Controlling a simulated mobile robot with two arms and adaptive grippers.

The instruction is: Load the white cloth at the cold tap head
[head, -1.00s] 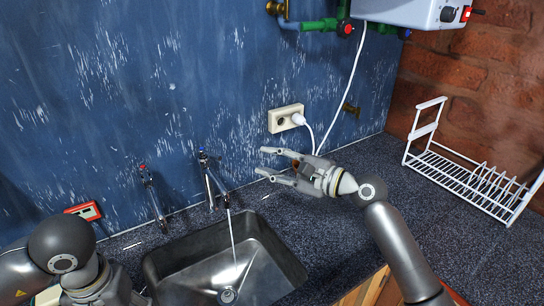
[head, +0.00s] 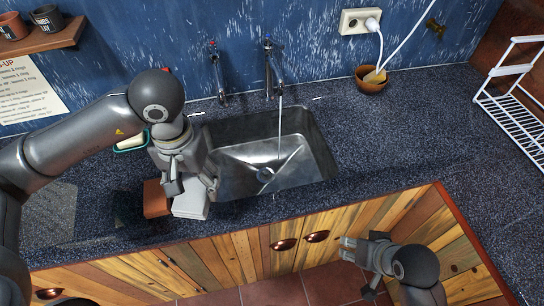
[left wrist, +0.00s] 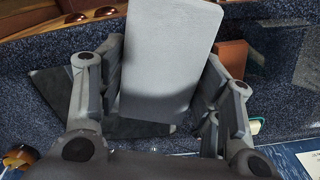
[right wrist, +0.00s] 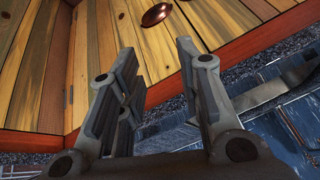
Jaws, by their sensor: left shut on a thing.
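The white cloth (head: 190,204), a folded block-like shape, is in my left gripper (head: 187,183) above the counter at the sink's left front corner. In the left wrist view the cloth (left wrist: 170,60) stands between the two fingers, which are shut on it. The right-hand tap (head: 272,62), without a red mark, stands behind the sink and runs water. The left-hand tap (head: 214,70) has a red mark. My right gripper (head: 346,242) is low in front of the cabinet doors. In the right wrist view its fingers (right wrist: 157,60) are apart and empty.
The steel sink (head: 318,150) lies between cloth and taps. A reddish-brown block (head: 156,198) is beside the cloth. A green soap dish (head: 130,143) stands left of the sink, a brown bowl (head: 371,80) behind right, a white rack (head: 512,105) far right.

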